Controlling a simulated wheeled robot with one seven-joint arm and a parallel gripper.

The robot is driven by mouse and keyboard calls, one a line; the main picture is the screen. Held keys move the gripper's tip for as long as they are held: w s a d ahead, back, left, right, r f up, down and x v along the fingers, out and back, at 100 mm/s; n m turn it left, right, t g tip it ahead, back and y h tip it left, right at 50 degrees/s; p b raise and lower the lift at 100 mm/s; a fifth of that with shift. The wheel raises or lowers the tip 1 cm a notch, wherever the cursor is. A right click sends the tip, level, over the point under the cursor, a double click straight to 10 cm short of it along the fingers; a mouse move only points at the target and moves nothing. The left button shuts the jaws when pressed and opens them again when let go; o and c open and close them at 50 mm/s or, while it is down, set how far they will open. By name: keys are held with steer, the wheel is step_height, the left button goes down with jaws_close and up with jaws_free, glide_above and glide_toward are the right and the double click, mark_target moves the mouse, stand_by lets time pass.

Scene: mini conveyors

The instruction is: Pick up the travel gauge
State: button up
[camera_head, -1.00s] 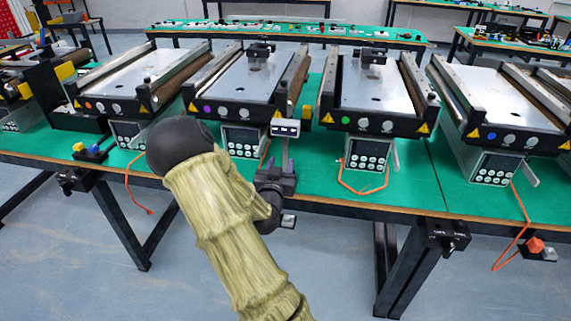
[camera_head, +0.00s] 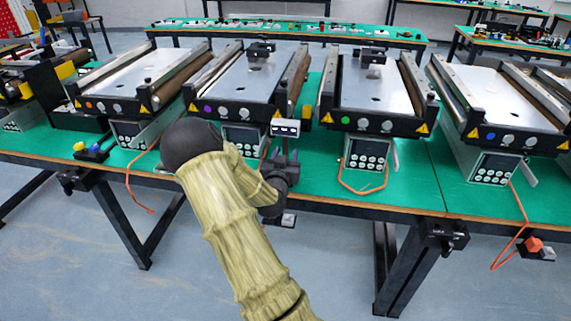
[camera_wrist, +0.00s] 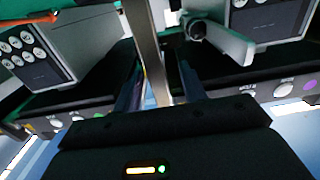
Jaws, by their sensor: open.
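What looks like the travel gauge (camera_head: 285,127) is a small device with a dark display face in a pale frame. It stands at the green table's front edge, between the purple-dot and green-dot conveyors, with a thin metal bar below it. My gripper (camera_head: 284,165) is just below the display, at the bar. In the wrist view the metal bar (camera_wrist: 147,45) runs down between the two dark fingers of my gripper (camera_wrist: 160,88). The fingers are open around the bar; whether either touches it I cannot tell. The bar's lower end is hidden by the gripper.
Mini conveyors (camera_head: 250,80) stand in a row on the green table (camera_head: 420,185), with control boxes (camera_head: 368,153) under their front ends. Clamps (camera_head: 447,236) hang from the edge.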

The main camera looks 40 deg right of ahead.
jaws_close()
stand_by(1.4)
steer(key=shift+r, duration=0.15)
